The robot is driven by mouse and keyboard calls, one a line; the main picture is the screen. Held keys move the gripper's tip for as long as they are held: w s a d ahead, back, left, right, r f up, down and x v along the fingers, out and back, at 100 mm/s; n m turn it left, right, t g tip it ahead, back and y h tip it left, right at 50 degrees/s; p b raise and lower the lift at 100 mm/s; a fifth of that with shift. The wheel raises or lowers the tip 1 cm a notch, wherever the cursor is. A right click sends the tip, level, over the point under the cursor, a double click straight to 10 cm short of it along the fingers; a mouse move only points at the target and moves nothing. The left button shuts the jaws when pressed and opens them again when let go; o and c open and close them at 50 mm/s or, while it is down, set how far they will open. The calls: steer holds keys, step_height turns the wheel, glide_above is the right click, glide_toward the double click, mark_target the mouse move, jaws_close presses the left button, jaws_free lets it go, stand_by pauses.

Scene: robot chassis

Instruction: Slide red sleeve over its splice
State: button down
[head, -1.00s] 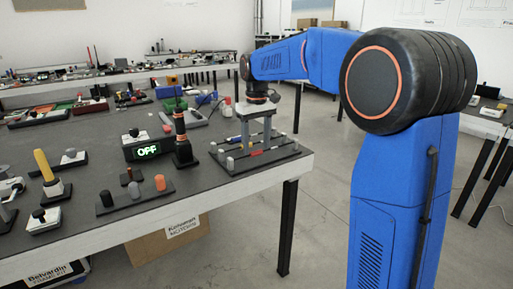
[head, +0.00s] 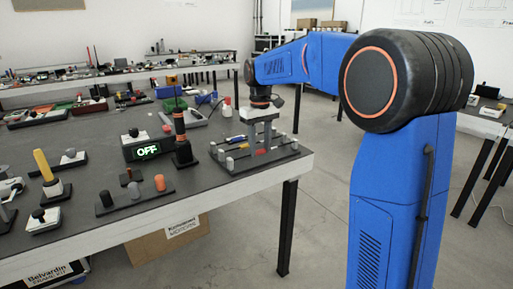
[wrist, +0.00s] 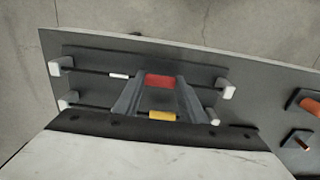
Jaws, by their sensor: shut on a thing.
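The red sleeve (wrist: 159,81) lies between the fingertips of my gripper (wrist: 160,83) in the wrist view, and the gripper is shut on it. A short white splice (wrist: 118,76) shows to the left of the sleeve on the same dark wire, apart from it. The wire runs between end posts on a dark board (wrist: 90,55). A yellow sleeve (wrist: 162,115) is on a parallel wire between my fingers, closer to the palm. In the head view my gripper (head: 262,140) reaches down over the board (head: 230,165), where the red sleeve (head: 261,152) shows small.
Grey end posts (head: 230,163) stand along the board, near the table's right corner. A display box reading OFF (head: 147,151) and a dark post with an orange band (head: 181,140) stand just left of it. An orange cylinder (wrist: 311,104) shows at the wrist view's right.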

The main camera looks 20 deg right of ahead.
mark_target(274, 155)
steer(key=d, duration=0.2)
steer(key=w+d, duration=0.1)
steer(key=d, duration=0.3)
steer(key=shift+w+d, duration=0.15)
steer(key=shift+w, duration=0.25)
steer(key=c, duration=1.1)
jaws_free()
steer(key=shift+r, duration=0.1)
step_height(274, 155, up, 17)
steer(key=shift+r, duration=0.1)
steer(key=s+a+f+m+t, duration=0.1)
steer(key=s+f, duration=0.4)
steer(key=s, duration=0.5)
steer(key=s+a+f+m+t, duration=0.1)
steer(key=s+f, duration=0.4)
steer(key=s, duration=0.5)
steer(key=s+f+t, duration=0.2)
steer(key=s+f, duration=0.3)
steer(key=s, duration=0.6)
steer(key=shift+m+t, duration=0.4)
steer(key=shift+m, duration=0.2)
steer(key=s+f, duration=0.6)
steer(key=f, duration=0.1)
steer(key=s+f, duration=0.3)
steer(key=f, duration=0.1)
steer(key=shift+s+a, duration=0.1)
steer(key=shift+a, duration=0.3)
